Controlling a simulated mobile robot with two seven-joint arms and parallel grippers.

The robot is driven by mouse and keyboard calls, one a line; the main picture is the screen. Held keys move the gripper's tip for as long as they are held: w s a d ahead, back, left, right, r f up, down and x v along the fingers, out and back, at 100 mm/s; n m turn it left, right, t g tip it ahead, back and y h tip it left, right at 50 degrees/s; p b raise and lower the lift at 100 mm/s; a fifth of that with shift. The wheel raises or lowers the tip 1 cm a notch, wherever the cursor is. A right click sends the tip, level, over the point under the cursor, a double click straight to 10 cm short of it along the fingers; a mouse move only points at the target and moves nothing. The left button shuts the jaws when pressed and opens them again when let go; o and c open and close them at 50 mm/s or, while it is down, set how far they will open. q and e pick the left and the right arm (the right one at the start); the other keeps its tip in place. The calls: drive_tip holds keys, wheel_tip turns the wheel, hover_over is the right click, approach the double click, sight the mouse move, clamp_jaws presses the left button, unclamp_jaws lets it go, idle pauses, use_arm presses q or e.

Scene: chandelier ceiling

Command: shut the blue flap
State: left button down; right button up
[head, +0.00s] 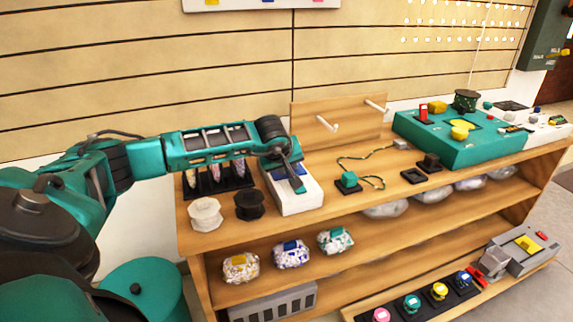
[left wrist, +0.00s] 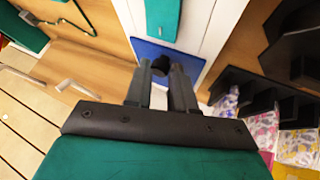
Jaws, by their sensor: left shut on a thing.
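The white box (head: 297,203) stands on the top shelf, with a teal piece (left wrist: 163,15) on its face. The blue flap (head: 278,171) is on this box, mostly covered by my left gripper in the head view. In the left wrist view the blue flap (left wrist: 194,64) lies across the white face, around my fingertips. My left gripper (left wrist: 170,70) is shut on a small dark knob at the blue flap; the fingers hide most of the knob. The left gripper (head: 291,176) points down in the head view. I cannot tell how far the flap is open. My right gripper is not in view.
A white spool (head: 205,214) and a black spool (head: 249,205) stand left of the box. A dark rack (head: 221,186) with packets is behind them. A wooden board with pegs (head: 338,124) stands behind the box. A teal cable connector (head: 348,182) lies to its right, with bare shelf between.

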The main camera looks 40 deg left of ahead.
use_arm(q)
drive_tip(key=shift+d+f, duration=0.1)
drive_tip(key=shift+d, duration=0.2)
drive_tip(key=c, duration=1.4)
unclamp_jaws()
drive_tip(key=shift+w, duration=0.1)
drive_tip(key=o, duration=0.4)
drive_tip(key=shift+w, duration=0.1)
drive_tip(key=shift+o, duration=0.2)
drive_tip(key=shift+a+f, duration=0.1)
drive_tip(key=shift+a, duration=0.15)
drive_tip(key=shift+s, duration=0.2)
